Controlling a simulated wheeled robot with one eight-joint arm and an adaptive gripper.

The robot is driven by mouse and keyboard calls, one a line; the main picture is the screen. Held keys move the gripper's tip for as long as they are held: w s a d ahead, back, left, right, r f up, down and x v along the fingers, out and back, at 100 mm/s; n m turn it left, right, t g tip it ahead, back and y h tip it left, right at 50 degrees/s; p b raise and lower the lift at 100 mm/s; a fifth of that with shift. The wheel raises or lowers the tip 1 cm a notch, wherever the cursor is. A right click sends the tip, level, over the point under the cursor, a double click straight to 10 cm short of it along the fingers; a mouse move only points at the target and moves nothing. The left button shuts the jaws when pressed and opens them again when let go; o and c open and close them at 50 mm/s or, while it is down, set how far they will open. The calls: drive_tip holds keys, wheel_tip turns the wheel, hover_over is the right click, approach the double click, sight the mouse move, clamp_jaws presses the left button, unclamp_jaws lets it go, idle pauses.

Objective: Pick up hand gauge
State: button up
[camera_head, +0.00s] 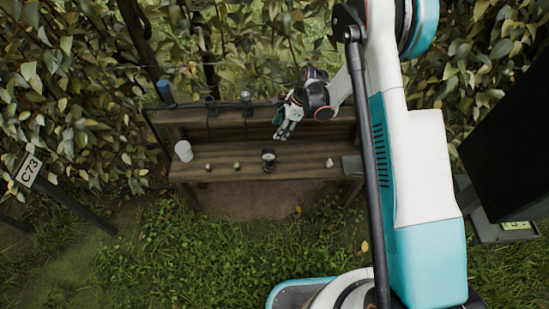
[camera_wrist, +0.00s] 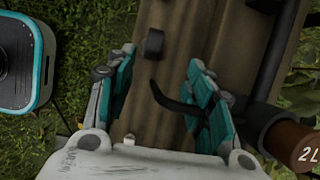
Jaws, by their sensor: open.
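My gripper (camera_head: 285,131) is open above the wooden bench (camera_head: 228,173), near its back rail. In the wrist view its teal fingers (camera_wrist: 155,88) stand apart with nothing clasped. A curved black piece (camera_wrist: 168,98) shows between them, beside the right finger. It runs toward a brown cylinder with a black collar, marked "2L" (camera_wrist: 292,143), at lower right. I cannot tell for sure which thing is the hand gauge. A dark upright item with a pale top (camera_head: 268,158) stands on the bench. A short black cylinder (camera_wrist: 154,42) lies beyond the fingertips in the wrist view.
A white cup (camera_head: 183,151) and small items (camera_head: 237,166) stand on the bench. Dark-topped items (camera_head: 210,104) and a blue one (camera_head: 166,92) line the back rail. Leafy hedges flank the bench; grass (camera_head: 200,240) lies in front.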

sight(270, 150)
drive_tip(key=shift+m, duration=0.3)
drive_tip(key=b+x, duration=0.1)
drive_tip(key=x, duration=0.2)
drive_tip(key=b+x, duration=0.1)
drive_tip(key=x, duration=0.3)
drive_tip(key=d+x, duration=0.1)
drive_tip(key=x, duration=0.3)
drive_tip(key=shift+s+f+b, duration=0.25)
drive_tip(key=shift+f+b, duration=0.05)
drive_tip(key=shift+b, duration=0.1)
drive_tip(key=shift+b+x, duration=1.45)
drive_tip(key=shift+x, duration=1.25)
drive_tip(key=shift+s+r, duration=0.1)
drive_tip(key=shift+s, duration=0.1)
clamp_jaws()
